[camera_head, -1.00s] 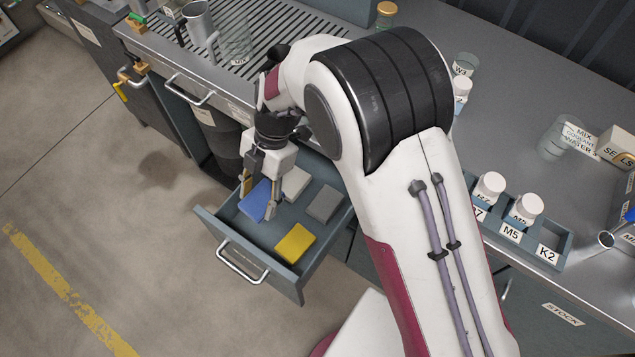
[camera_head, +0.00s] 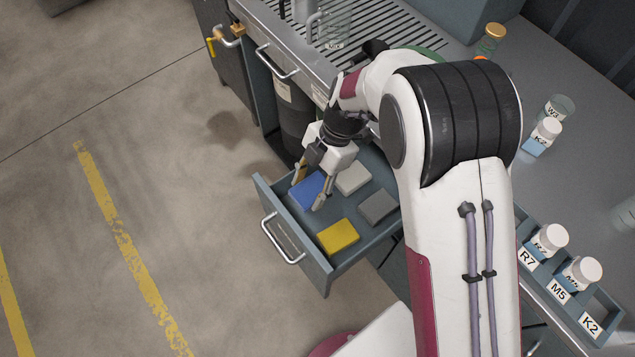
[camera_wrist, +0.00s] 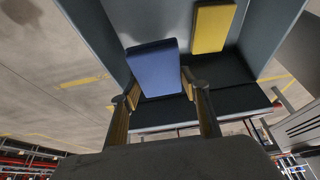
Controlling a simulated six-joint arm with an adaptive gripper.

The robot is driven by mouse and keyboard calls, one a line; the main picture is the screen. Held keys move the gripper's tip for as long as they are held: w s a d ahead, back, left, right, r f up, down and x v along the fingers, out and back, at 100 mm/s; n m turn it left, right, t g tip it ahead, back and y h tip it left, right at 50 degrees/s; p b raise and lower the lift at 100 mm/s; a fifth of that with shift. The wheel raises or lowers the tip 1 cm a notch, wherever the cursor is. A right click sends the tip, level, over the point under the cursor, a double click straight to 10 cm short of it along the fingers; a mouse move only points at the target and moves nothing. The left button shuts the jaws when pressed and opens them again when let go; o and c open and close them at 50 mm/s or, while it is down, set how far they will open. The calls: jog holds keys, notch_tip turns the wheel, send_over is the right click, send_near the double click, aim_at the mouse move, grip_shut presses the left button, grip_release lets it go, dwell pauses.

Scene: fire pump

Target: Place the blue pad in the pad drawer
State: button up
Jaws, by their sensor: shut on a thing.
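The blue pad (camera_head: 307,189) is inside the open pad drawer (camera_head: 290,229), at its left side. My gripper (camera_head: 310,190) reaches down into the drawer, shut on the blue pad, with one finger on each side. In the wrist view the blue pad (camera_wrist: 153,66) shows between the fingertips of my gripper (camera_wrist: 160,92). I cannot tell whether the pad touches the drawer floor. A yellow pad (camera_head: 338,236), a grey pad (camera_head: 378,207) and a whitish pad (camera_head: 352,177) lie in the drawer around it.
The drawer's front handle (camera_head: 281,240) faces the open floor. The counter (camera_head: 565,75) above holds a rack (camera_head: 522,240) of labelled white-capped bottles, loose jars and a slatted drain area (camera_head: 375,25). A dark bin (camera_head: 294,115) stands left of the drawer under the counter.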

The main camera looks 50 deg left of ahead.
aim_at(320, 183)
jog(key=shift+f, duration=2.25)
jog(key=shift+f, duration=1.85)
jog(key=shift+f, duration=0.2)
jog(key=o, duration=0.9)
jog(key=shift+r, duration=0.1)
jog(key=shift+v, duration=3.85)
